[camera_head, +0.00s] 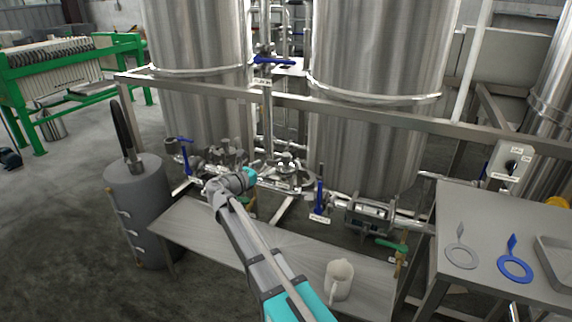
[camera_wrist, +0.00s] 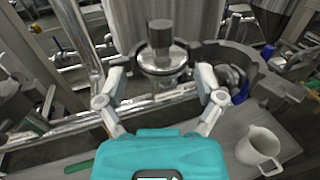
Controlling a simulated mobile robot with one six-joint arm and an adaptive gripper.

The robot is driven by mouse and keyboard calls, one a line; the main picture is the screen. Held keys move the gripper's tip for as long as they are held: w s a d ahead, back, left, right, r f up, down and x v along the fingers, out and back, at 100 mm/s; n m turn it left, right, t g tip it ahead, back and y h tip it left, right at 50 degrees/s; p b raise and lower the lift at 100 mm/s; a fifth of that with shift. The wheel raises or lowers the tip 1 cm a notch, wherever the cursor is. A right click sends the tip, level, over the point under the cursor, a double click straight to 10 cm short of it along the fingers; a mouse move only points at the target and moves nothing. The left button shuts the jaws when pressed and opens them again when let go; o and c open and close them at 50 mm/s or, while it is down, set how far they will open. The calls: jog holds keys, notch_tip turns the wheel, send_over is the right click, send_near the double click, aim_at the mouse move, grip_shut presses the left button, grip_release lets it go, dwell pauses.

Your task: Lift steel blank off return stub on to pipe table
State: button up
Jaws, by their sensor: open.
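The steel blank (camera_wrist: 162,62), a round polished disc with an upright cylindrical grip, shows ahead of my gripper in the wrist view. It appears seated on the stub, whose pipe is mostly hidden beneath it. Dark curved clamp-like parts (camera_wrist: 240,62) lie spread beside it. My gripper (camera_wrist: 161,76) is open, one finger on each side below the blank in the picture, with nothing held. In the head view my wrist reaches to the pipework, and the fingertips are not clear. A low grey table (camera_head: 212,232) and a right-hand table (camera_head: 475,212) are in view; I cannot tell which is the pipe table.
A white jug (camera_head: 338,280) stands on the low table and also shows in the wrist view (camera_wrist: 258,148). A metal rail (camera_head: 350,112) crosses before the tanks.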

aim_at(283, 158)
jog(key=shift+x, duration=2.55)
jog(key=shift+x, duration=2.6)
jog(key=shift+f, duration=0.15)
grip_shut()
